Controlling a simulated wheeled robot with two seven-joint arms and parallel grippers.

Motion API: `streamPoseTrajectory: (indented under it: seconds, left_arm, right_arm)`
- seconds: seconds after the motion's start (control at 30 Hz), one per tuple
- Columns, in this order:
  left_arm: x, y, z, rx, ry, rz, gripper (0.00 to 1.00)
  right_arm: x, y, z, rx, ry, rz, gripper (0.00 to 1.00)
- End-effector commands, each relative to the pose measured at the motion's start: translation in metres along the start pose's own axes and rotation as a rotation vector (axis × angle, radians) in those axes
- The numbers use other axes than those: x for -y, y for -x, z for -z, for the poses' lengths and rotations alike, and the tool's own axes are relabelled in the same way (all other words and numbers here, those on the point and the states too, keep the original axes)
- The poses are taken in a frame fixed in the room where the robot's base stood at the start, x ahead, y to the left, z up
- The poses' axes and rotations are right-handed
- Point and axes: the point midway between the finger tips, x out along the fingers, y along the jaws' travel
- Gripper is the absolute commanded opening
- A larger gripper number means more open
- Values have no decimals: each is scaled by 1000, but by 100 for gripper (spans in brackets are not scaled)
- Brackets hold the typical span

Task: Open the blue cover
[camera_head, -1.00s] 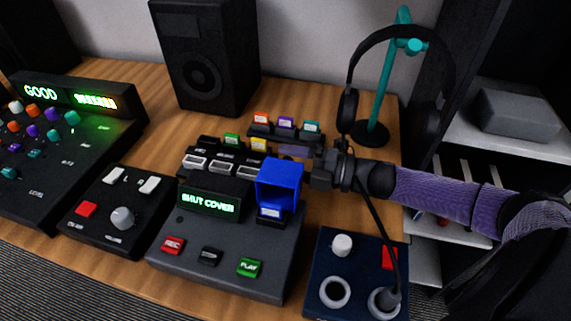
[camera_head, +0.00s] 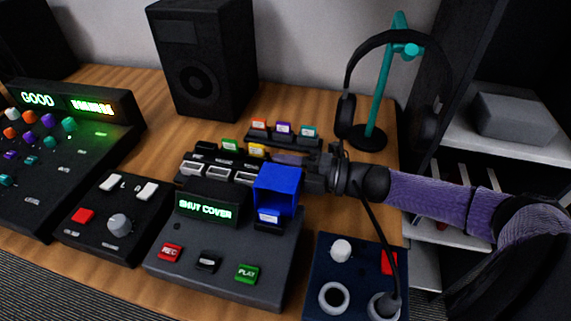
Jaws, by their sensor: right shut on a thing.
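The blue cover (camera_head: 277,186) stands raised at the right back corner of the dark recorder box (camera_head: 215,258). A blue-labelled cartridge (camera_head: 269,217) shows below it, at its open front. The box's display (camera_head: 206,206) reads "SHUT COVER". My right gripper (camera_head: 312,173) comes in from the right and is right beside the cover's right rear side. Its fingertips are dark and partly hidden behind the cover, so what lies between them is hard to see. My left gripper is not in view.
A cartridge rack (camera_head: 283,136) stands behind the box. A navy panel (camera_head: 323,256) with a plugged cable is at the front right. Headphones hang on a teal stand (camera_head: 384,82) behind my right arm. A mixer (camera_head: 60,165) and a small knob box (camera_head: 112,230) are on the left.

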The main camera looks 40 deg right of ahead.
Motion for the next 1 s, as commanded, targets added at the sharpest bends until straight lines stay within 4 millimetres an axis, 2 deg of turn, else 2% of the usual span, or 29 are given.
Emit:
streamPoseTrajectory:
  seconds: [0.33,0.7,1.0]
  left_arm:
    - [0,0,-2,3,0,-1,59]
    - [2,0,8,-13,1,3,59]
    - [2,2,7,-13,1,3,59]
  right_arm:
    - [1,0,0,0,0,2,0]
    - [1,0,0,0,-1,2,0]
    - [-1,0,1,0,7,1,0]
